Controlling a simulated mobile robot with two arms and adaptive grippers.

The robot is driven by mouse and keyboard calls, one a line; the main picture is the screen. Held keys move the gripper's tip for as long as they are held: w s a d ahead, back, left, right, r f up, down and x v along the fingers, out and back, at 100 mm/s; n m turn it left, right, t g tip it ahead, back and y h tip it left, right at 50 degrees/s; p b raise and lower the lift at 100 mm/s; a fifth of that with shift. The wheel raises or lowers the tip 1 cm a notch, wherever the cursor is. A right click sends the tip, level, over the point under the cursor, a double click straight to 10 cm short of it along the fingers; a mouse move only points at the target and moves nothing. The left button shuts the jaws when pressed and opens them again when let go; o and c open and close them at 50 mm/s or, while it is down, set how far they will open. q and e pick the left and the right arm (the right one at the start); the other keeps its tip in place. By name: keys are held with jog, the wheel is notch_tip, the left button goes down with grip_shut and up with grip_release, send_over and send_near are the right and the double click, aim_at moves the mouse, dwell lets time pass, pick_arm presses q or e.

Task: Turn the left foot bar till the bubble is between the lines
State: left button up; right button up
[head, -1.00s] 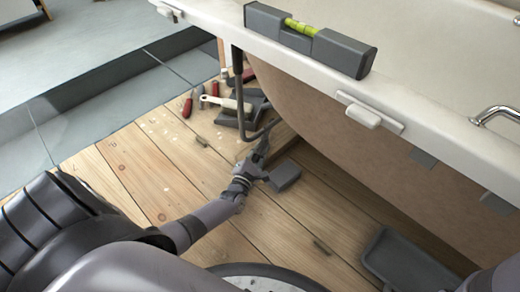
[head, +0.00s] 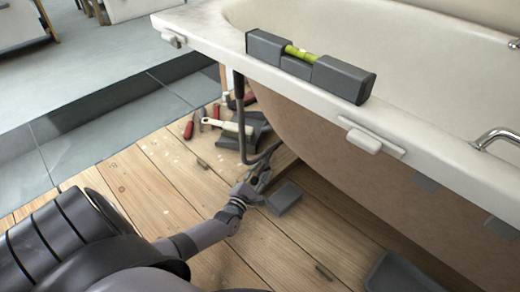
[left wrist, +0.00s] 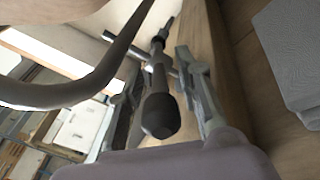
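A dark grey spirit level (head: 310,68) lies on the white bath rim. Its yellow-green vial (head: 299,53) faces up; the bubble and lines are too small to read. My left gripper (head: 262,176) is low beside the bath, by the lower end of a dark bent pipe (head: 241,125). In the left wrist view, a dark foot bar with a thick rounded end (left wrist: 160,113) lies between my two fingers (left wrist: 160,88). The fingers stand apart on either side, with gaps showing, so the gripper looks open around the bar. My right gripper is out of view.
Red-handled tools (head: 189,128) and a pale-handled tool (head: 226,126) lie on the plank floor behind the gripper. A grey block (head: 284,197) lies just right of it. A grey tray (head: 395,275) is at the lower right. The bath's side panel (head: 345,165) rises close by.

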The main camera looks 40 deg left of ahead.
pick_arm(q)
jog(key=shift+s, duration=0.1)
jog(key=s, duration=0.4)
jog(key=s+d, duration=0.1)
jog(key=s, duration=0.2)
jog(key=s+d, duration=0.1)
jog(key=s, duration=0.3)
jog(key=shift+s+d, duration=0.15)
jog(key=shift+s, duration=0.15)
